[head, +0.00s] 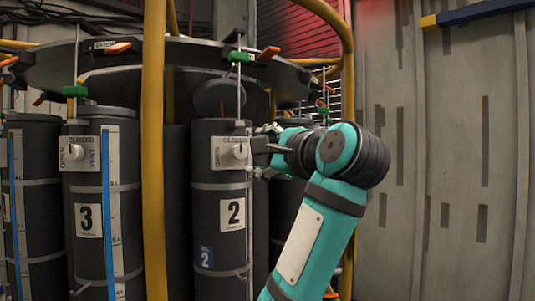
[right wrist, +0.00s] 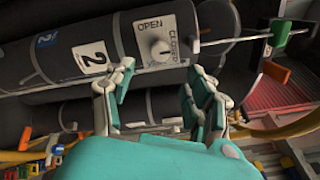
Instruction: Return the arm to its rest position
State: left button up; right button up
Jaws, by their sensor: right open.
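My right gripper (head: 265,152) is at the end of the teal arm, just right of the valve panel on cylinder 2 (head: 204,210). In the right wrist view its two fingers (right wrist: 158,82) are spread apart with nothing held between them. The white knob (head: 239,151) of cylinder 2 also shows in the right wrist view (right wrist: 160,50), just beyond the fingertips. Its panel carries the words OPEN and CLOSED. I cannot tell whether a finger touches the panel. My left gripper is not in view.
Cylinder 3 (head: 86,258) stands left of cylinder 2, with its own white knob (head: 75,152). A yellow post (head: 153,190) rises between them. A yellow rail curves behind my arm. A dark ring (head: 180,52) with orange and green handles hangs above. Open room lies before the grey wall (head: 455,200).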

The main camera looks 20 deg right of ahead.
jog(key=shift+s, duration=0.85)
